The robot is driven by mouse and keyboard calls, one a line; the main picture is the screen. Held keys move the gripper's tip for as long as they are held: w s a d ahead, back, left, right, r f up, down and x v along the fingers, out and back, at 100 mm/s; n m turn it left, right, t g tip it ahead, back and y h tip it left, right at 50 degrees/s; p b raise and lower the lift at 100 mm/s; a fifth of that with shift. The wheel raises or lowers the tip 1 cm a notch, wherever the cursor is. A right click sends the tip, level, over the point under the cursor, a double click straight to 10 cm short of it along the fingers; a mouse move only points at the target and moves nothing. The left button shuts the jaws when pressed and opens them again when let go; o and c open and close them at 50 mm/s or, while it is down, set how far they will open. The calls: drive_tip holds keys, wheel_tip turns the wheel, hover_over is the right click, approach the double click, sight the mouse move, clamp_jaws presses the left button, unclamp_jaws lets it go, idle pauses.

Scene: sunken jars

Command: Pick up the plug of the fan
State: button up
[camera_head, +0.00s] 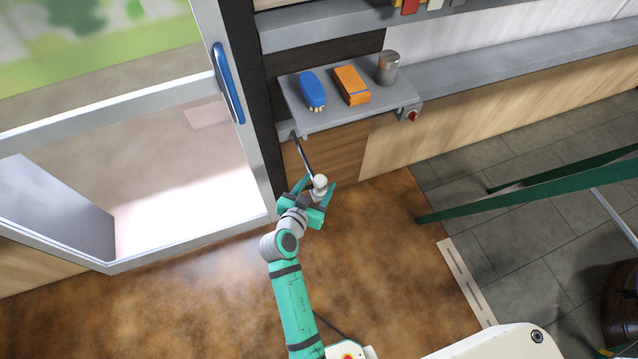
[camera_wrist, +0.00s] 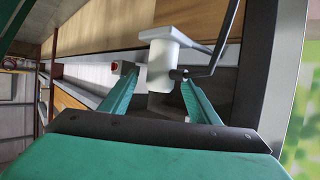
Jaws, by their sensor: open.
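The white plug (camera_head: 320,182) hangs in the air in front of the wooden panel below the shelf. In the wrist view the plug (camera_wrist: 161,62) is a pale cylinder with a square flange at its far end. A dark cord (camera_head: 303,153) runs from it up toward the shelf's left edge. The cord (camera_wrist: 217,52) joins the plug's side in the wrist view. My gripper (camera_head: 317,189) is open, with one green finger on each side of the plug. The wrist view shows gaps beside the plug at the gripper (camera_wrist: 160,84). The fan is not recognisable in either view.
The grey shelf (camera_head: 397,96) holds a blue brush-like object (camera_head: 312,90), an orange box (camera_head: 351,85) and a metal can (camera_head: 388,68). A red knob (camera_head: 411,115) sits at its right. A glass door with a blue handle (camera_head: 228,85) stands left. Green bars (camera_head: 540,187) cross the right.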

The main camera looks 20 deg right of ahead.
drive_tip(key=shift+x, duration=2.95)
drive_tip(key=shift+f, duration=0.1)
drive_tip(key=shift+a, duration=0.1)
drive_tip(key=c, duration=1.4)
drive_tip(key=shift+o, duration=0.2)
